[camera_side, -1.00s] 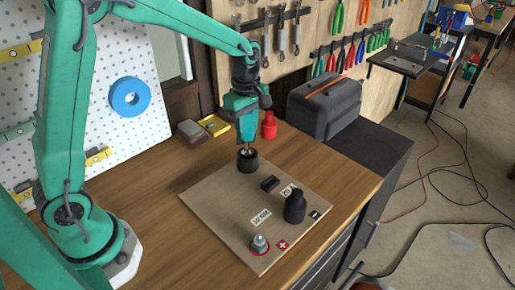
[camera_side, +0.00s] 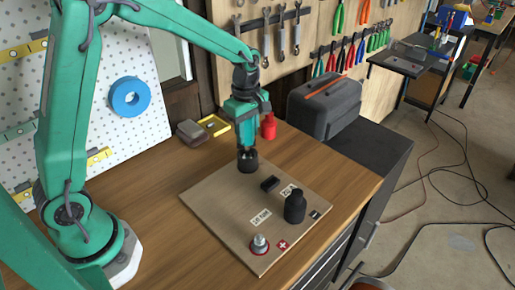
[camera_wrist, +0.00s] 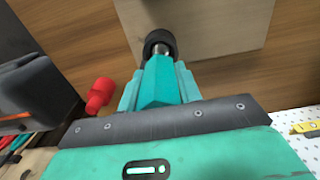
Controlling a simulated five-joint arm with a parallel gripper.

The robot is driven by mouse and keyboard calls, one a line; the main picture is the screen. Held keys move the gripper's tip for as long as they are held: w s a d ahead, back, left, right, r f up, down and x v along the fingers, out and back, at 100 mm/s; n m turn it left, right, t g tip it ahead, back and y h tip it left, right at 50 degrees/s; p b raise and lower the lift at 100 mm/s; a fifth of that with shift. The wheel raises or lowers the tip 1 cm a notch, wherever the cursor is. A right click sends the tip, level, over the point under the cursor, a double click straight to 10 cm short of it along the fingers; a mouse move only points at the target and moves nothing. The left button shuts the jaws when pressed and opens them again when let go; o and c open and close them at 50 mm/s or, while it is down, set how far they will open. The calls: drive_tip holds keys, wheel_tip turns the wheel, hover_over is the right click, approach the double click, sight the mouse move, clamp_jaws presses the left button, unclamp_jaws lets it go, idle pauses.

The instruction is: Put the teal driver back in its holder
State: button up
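The teal driver (camera_wrist: 161,80) is between the fingers of my gripper (camera_wrist: 160,92), which look closed on its sides. Its grey metal end (camera_wrist: 160,49) points into the mouth of a round black holder (camera_wrist: 159,38); how deep it sits is hard to tell. In the side view, my gripper (camera_side: 246,141) is upright directly over the black holder (camera_side: 248,163), at the far corner of a wooden board (camera_side: 215,190). The driver blends with my teal fingers there.
The board also carries a small black block (camera_side: 270,184), a black cylinder (camera_side: 294,207) and a grey metal fitting (camera_side: 259,244) in a red ring. A red bottle-shaped object (camera_side: 268,127), a yellow tray (camera_side: 214,125) and a dark toolbox (camera_side: 324,108) stand behind.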

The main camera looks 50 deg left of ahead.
drive_tip(key=o, duration=0.4)
drive_tip(key=shift+o, duration=0.2)
drive_tip(key=shift+r, duration=3.9)
drive_tip(key=shift+s+r+m, duration=0.3)
drive_tip(key=shift+s+r, duration=0.05)
drive_tip(key=s+r+m+t, duration=0.2)
drive_tip(key=s+m, duration=0.6)
drive_tip(key=s, duration=0.2)
drive_tip(key=s+a+r+m+t, duration=0.1)
drive_tip(key=s+r+m+t, duration=0.1)
drive_tip(key=s+m, duration=0.7)
drive_tip(key=shift+s+r+t, duration=0.4)
drive_tip(key=shift+s+t, duration=0.4)
drive_tip(key=shift+s, duration=0.15)
